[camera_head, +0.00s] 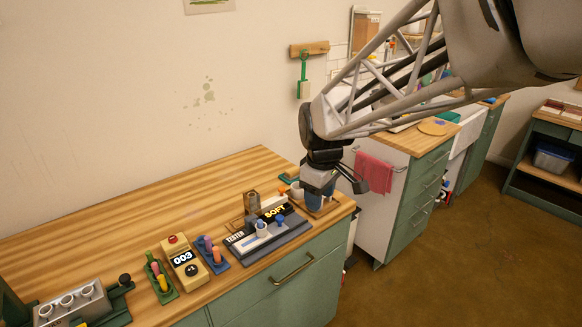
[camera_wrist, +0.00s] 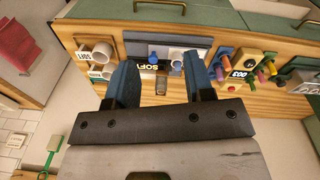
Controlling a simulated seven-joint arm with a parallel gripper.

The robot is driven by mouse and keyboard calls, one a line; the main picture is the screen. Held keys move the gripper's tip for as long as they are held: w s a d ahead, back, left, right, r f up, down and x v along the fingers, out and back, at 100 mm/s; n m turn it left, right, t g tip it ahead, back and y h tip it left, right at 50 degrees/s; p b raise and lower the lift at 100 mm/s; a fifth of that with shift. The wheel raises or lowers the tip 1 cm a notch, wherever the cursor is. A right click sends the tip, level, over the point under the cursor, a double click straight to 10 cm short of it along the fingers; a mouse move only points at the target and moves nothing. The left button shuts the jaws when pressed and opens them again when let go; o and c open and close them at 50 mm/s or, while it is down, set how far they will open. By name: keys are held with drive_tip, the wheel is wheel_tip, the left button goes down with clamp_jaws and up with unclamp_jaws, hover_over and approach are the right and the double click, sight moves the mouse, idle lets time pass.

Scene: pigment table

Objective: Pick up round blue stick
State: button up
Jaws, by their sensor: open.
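My gripper (camera_head: 318,203) is open and empty, above the right end of the wooden counter near the tester. Its two blue fingers show in the wrist view (camera_wrist: 161,66), spread apart, with the tester beyond them. I cannot tell which one is the round blue stick.
Left of the tester are a blue rack (camera_head: 214,262) of coloured sticks, a yellow meter (camera_head: 185,265) reading 003 and a green rack (camera_head: 161,284). White cups (camera_wrist: 103,52) on a wooden tray stand at the counter's right end.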

sight(260, 221)
drive_tip(key=w+a+f+n, duration=0.2)
drive_tip(key=w+a+f, duration=0.1)
drive_tip(key=a, duration=0.2)
drive_tip(key=w+a+f+n, duration=0.2)
drive_tip(key=w+a+f, duration=0.1)
drive_tip(key=a, duration=0.3)
drive_tip(key=w+a+f+n+g, duration=0.1)
drive_tip(key=w+a+f+n, duration=0.1)
drive_tip(key=a, duration=0.3)
drive_tip(key=shift+w+a+f+n, duration=0.3)
drive_tip(key=shift+w+f+n, duration=0.15)
drive_tip(key=shift+w, duration=0.2)
drive_tip(key=shift+f, duration=0.15)
drive_tip(key=shift+f, duration=1.2)
drive_tip(key=shift+f, duration=0.15)
drive_tip(key=shift+s+d+f, duration=0.1)
drive_tip(key=shift+f, duration=2.35)
drive_tip(key=shift+c, duration=0.4)
